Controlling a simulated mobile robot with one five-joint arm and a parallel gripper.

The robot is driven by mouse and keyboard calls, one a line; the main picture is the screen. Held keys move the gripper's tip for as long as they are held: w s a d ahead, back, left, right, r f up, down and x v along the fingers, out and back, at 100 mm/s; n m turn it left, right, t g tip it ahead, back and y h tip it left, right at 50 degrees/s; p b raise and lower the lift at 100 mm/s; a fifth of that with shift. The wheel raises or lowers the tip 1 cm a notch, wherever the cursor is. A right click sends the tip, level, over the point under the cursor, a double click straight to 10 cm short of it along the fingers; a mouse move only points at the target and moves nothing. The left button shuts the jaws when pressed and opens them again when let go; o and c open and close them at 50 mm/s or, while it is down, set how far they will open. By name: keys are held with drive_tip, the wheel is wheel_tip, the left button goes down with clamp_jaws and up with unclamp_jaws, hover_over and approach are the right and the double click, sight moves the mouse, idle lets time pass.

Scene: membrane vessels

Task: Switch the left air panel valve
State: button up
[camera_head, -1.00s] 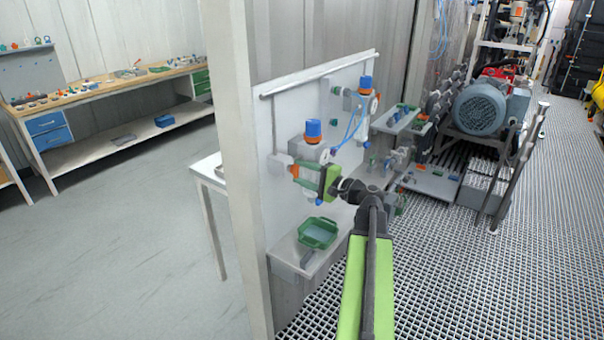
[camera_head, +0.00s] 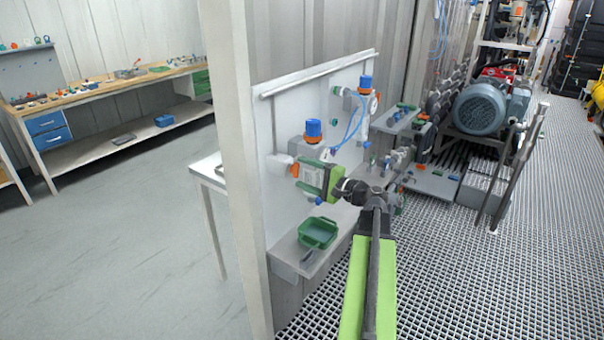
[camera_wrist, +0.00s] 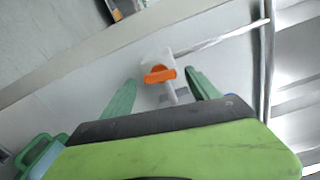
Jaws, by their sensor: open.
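The left air panel valve has an orange handle (camera_wrist: 160,75) on a pale grey body (camera_wrist: 160,58), fixed to the white panel. In the head view its orange handle (camera_head: 295,170) shows at the panel's left side, just left of my gripper (camera_head: 302,174). In the wrist view my gripper (camera_wrist: 160,88) is open, with one green finger on each side of the valve. The orange handle lies between the fingertips with a gap to each finger. I cannot tell how near the tips are in depth.
A green tray (camera_head: 318,233) sits on the shelf (camera_head: 290,258) below the panel. A second regulator (camera_head: 366,83) with a blue hose is further right. A pale post (camera_head: 240,170) stands left of the panel. Grated floor (camera_head: 450,270) to the right is open.

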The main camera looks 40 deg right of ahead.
drive_tip(key=v, duration=1.6)
drive_tip(key=shift+s, duration=0.2)
drive_tip(key=shift+w, duration=0.1)
